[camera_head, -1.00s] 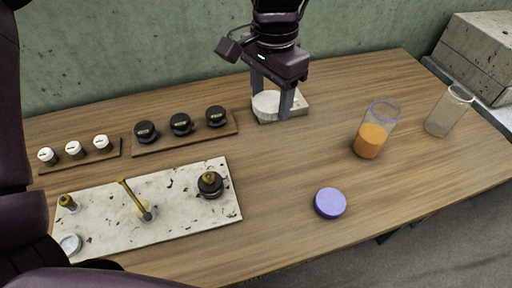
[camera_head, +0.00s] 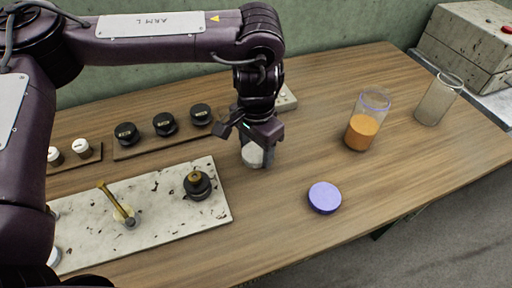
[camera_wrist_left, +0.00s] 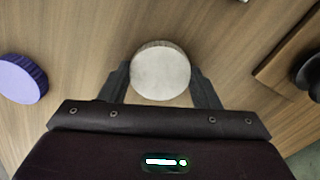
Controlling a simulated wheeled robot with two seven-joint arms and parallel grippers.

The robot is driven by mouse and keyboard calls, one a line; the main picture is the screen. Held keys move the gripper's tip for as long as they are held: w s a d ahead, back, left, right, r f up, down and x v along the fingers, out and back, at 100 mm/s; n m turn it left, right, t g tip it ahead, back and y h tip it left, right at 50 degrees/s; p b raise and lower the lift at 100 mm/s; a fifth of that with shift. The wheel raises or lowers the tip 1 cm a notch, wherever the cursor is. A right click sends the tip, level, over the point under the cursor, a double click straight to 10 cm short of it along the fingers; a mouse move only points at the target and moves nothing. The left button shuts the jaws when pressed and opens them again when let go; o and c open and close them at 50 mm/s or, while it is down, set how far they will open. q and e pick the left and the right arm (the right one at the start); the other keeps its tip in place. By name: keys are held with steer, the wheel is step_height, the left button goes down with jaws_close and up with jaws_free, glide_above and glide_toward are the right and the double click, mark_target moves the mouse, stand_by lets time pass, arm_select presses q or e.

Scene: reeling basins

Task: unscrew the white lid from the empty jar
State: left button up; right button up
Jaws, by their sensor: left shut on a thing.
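The white lid (camera_head: 252,156) is a round pale disc between the fingers of my left gripper (camera_head: 256,150), near the middle of the table. It also shows in the left wrist view (camera_wrist_left: 160,72), with a finger on each side. My left gripper is shut on it; I cannot tell whether the lid touches the table. The empty clear jar (camera_head: 437,100) stands upright at the right, its top open, with no lid on it. It is well apart from the gripper. My right gripper is not in view.
A jar with orange contents (camera_head: 364,125) stands left of the empty jar. A purple lid (camera_head: 325,197) lies nearer the front. A speckled slab (camera_head: 160,232) with fittings and a board with black knobs (camera_head: 150,142) are at left. Bare table lies between lid and jars.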

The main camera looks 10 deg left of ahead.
mark_target(256, 152)
arm_select(q)
steer(key=shift+s, duration=0.1)
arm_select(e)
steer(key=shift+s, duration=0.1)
arm_select(q)
steer(key=o, duration=1.1)
steer(key=shift+f, duration=0.1)
steer(key=shift+r, duration=0.4)
step_height(256, 152, up, 12)
steer(key=shift+f+p, duration=0.25)
steer(key=shift+p, duration=0.8)
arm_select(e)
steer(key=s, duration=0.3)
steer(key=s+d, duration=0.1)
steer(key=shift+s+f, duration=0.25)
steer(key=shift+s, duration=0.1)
